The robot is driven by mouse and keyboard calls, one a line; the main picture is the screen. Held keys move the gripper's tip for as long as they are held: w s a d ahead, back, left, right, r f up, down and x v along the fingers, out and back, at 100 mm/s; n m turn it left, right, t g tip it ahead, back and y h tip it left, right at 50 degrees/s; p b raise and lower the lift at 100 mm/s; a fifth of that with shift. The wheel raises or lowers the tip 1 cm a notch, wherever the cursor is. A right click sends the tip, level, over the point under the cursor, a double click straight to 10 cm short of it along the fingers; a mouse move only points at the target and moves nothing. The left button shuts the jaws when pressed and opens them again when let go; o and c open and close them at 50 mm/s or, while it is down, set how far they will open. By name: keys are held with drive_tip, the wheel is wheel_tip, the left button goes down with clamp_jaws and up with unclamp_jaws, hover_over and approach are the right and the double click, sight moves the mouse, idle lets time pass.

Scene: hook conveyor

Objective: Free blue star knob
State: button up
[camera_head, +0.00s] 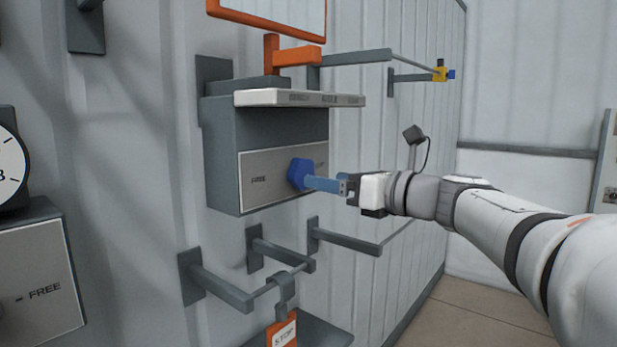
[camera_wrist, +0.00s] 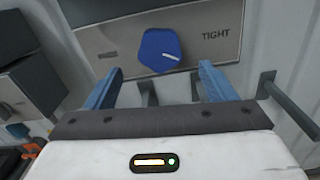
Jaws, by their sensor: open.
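The blue star knob (camera_head: 299,174) sits on the light plate of a grey wall box (camera_head: 225,150). The word FREE shows on the plate's left side in the head view. My gripper (camera_head: 325,184) is open, its fingers (camera_wrist: 158,82) apart on either side of the knob. In the head view the fingertips overlap the knob's right edge; I cannot tell whether they touch it.
A white-topped ledge (camera_head: 300,98) juts out above the knob. Grey bars (camera_head: 345,241) stick out below, and a hook with an orange STOP tag (camera_head: 283,330) hangs there. Another FREE-marked box (camera_head: 40,275) is at left. An orange-framed panel (camera_head: 265,15) is above.

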sight(302, 174)
drive_tip(key=p+x, duration=0.1)
drive_tip(key=x, duration=0.5)
drive_tip(key=shift+c, duration=0.3)
drive_tip(key=c, duration=0.9)
